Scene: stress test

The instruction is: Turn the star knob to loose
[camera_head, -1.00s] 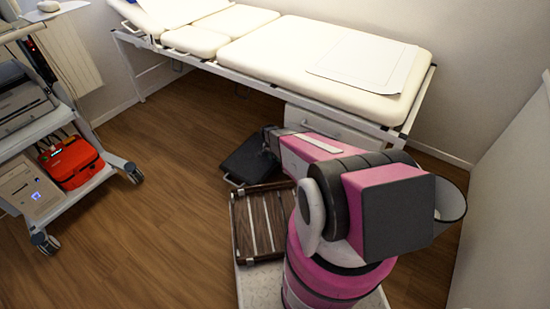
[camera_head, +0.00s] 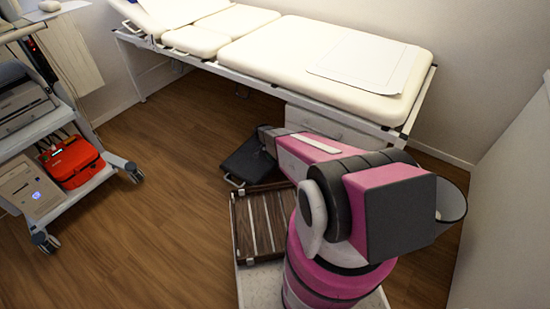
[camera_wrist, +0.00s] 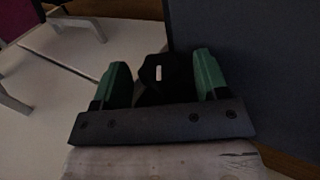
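A dark knob (camera_wrist: 153,76) with a small pale mark on its face shows in the wrist view. It looks like the star knob, but it is dim and its lobes are hard to make out. My gripper (camera_wrist: 160,60) has its two green-padded fingers on either side of the knob. A gap shows between the knob and the right finger; the left finger is closer, and I cannot tell if it touches. In the head view my pink and white arm reaches toward the couch, and I cannot make out the knob or the fingers there.
A padded couch (camera_head: 320,50) stands along the back wall. A dark flat box (camera_head: 246,160) and a slatted brown piece (camera_head: 262,222) lie near my arm. A cart with a red case (camera_head: 70,160) stands at the left. The wooden floor between is clear.

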